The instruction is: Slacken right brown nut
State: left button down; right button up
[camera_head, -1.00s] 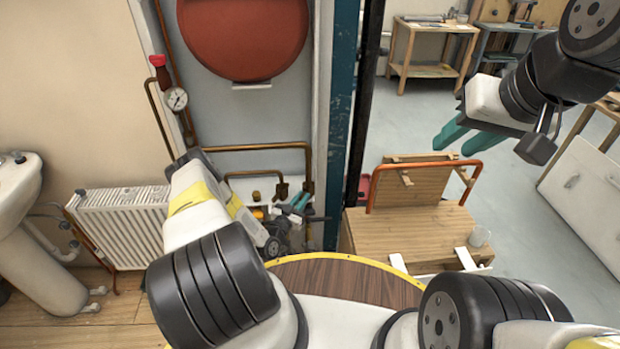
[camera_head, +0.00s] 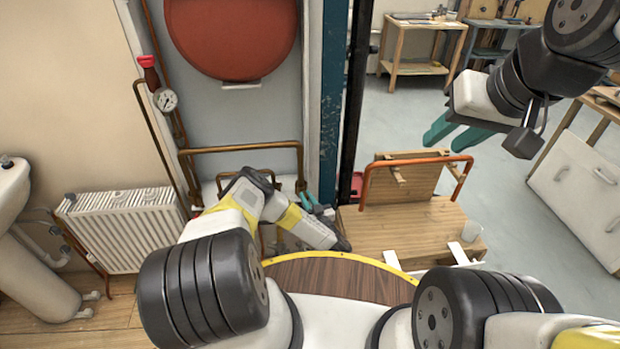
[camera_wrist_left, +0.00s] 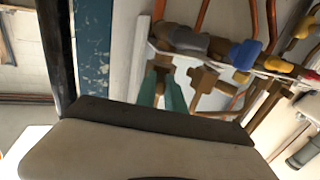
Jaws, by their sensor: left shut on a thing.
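In the left wrist view, the right brown nut (camera_wrist_left: 161,64) is a brown brass fitting on the pipework, the one nearest the blue post. The teal fingers of my left gripper (camera_wrist_left: 161,88) are on either side of it, shut on it. In the head view my left gripper (camera_head: 312,201) shows only as small teal fingers low by the wall; my own arm hides much of the pipework, and the nut cannot be made out. A second brown fitting (camera_wrist_left: 203,80) sits beside the gripper. My right gripper (camera_head: 443,142) is open and empty in the air at right.
The blue post (camera_head: 331,105) stands close beside the left gripper. Blue (camera_wrist_left: 245,54) and yellow (camera_wrist_left: 280,66) valve handles are near the fittings. A radiator (camera_head: 122,230), a pressure gauge (camera_head: 166,99) and a red tank (camera_head: 230,40) are at left.

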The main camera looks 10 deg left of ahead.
pick_arm(q)
jog(key=shift+w+d+r+n+g+y, duration=0.1)
jog(key=shift+w+d+n+g+y, duration=0.15)
jog(key=shift+n+g+y, duration=0.45)
jog(key=shift+w+d+r+n+g+y, duration=0.15)
jog(key=shift+w+n+g+y, duration=0.1)
jog(key=shift+n+g+y, duration=0.4)
jog(key=shift+w+d+f+n+g+y, duration=0.1)
jog(key=shift+w+d+n+g+y, duration=0.15)
jog(key=shift+n+g+y, duration=0.5)
jog(key=shift+a, duration=0.1)
jog(key=shift+r, duration=0.1)
jog(key=c, duration=1.4)
grip_release()
jog(key=shift+c, duration=0.2)
jog(key=shift+s, duration=0.1)
